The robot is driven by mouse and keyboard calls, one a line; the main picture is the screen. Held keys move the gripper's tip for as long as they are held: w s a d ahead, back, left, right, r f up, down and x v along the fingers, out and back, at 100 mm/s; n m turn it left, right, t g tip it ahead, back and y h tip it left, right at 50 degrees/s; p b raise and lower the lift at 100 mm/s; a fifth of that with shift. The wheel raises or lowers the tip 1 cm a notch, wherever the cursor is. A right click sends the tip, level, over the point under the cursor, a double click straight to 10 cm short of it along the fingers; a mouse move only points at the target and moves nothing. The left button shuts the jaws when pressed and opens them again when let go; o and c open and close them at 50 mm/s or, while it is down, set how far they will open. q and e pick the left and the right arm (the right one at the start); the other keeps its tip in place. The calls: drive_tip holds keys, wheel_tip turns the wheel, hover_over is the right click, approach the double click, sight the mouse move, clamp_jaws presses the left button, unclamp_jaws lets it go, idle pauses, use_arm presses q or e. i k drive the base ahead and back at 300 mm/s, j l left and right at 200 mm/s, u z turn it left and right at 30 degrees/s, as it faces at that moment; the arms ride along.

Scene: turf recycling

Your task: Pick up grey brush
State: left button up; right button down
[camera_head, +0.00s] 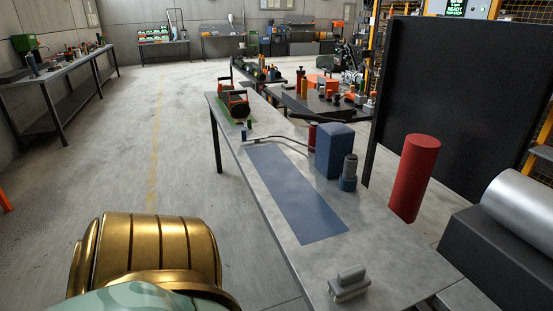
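The grey brush (349,282) rests on the near end of the long grey worktable (376,262), handle up and bristles down. It stands apart from the blue mat on the table. A gold and pale green rounded part at the lower left looks like part of my own body. Neither of my grippers shows in the head view, so nothing is seen touching the brush.
A blue mat (290,192) lies along the table. A blue box (335,150), a dark red can and a grey-and-blue bottle stand behind it. A red cylinder (413,178) and a dark panel (459,104) stand right of the table. Open floor lies left.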

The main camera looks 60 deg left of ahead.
sight(349, 282)
drive_tip(key=u, duration=1.3)
